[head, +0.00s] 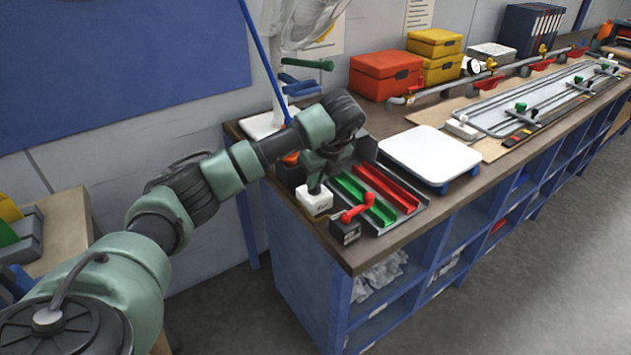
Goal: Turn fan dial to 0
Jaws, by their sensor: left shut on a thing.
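My left arm reaches in from the left over the near corner of the bench. My left gripper (315,187) points down at the top of a small white box (314,203) at the bench's front left. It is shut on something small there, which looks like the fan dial. The fingers hide the dial, so its setting cannot be read. The fan (305,20) stands at the back left, its cage cut off by the top edge. Its white base (262,125) rests on the bench behind my forearm. My right gripper is not in view.
A black box with a red crank (346,232) sits just right of the white box. Red and green channels (385,190) lie beside it in a dark tray. A white platform (430,155) stands further right. Red and yellow boxes (385,75) are at the back.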

